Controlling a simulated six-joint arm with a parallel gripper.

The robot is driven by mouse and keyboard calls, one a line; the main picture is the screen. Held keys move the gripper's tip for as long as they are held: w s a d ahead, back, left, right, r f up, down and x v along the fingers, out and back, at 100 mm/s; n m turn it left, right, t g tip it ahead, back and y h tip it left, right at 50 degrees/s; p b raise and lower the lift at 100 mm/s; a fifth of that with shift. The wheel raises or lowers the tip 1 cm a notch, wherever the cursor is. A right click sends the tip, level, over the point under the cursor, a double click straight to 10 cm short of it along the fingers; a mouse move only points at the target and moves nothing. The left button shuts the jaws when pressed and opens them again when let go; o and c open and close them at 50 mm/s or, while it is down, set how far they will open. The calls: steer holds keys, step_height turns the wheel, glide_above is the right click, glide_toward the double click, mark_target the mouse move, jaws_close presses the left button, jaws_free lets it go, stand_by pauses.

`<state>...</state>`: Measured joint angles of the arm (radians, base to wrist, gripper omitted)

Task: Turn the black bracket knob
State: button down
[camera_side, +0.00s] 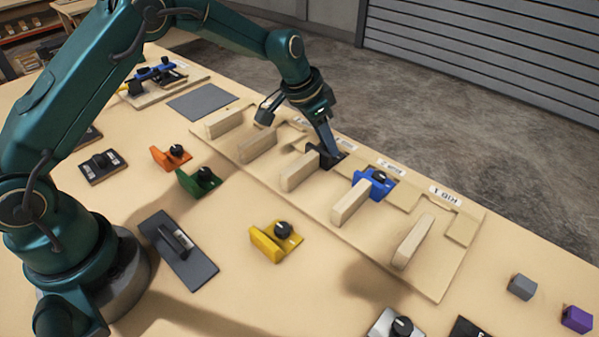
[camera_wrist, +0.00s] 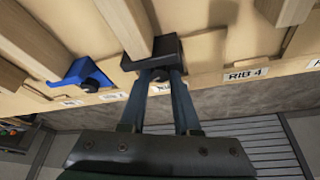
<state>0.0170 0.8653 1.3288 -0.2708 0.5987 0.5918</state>
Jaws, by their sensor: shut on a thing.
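The black bracket (camera_side: 331,160) sits on the wooden board against the end of a wooden rib, and it also shows in the wrist view (camera_wrist: 170,50). My gripper (camera_side: 328,148) reaches down onto it from above. In the wrist view my gripper's two fingers (camera_wrist: 160,76) close around the round knob on the bracket's near side. The fingers hide most of the knob, so its turn angle cannot be told.
A blue bracket (camera_side: 375,184) with a black knob sits at the neighbouring rib. Wooden ribs (camera_side: 413,240) stand along the board. Yellow (camera_side: 268,243), green (camera_side: 194,185) and orange (camera_side: 168,159) brackets lie loose on the table. Purple (camera_side: 576,319) and grey (camera_side: 522,286) blocks lie at right.

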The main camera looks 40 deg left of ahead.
steer(key=m, duration=0.2)
steer(key=m+g+h, duration=0.1)
steer(key=m, duration=0.1)
steer(key=shift+w+a+r+m+h, duration=0.1)
steer(key=shift+w+a+m+h, duration=0.1)
steer(key=shift+m+h, duration=0.1)
stand_by(0.3)
steer(key=c, duration=0.6)
jaws_free()
steer(key=shift+s, duration=0.1)
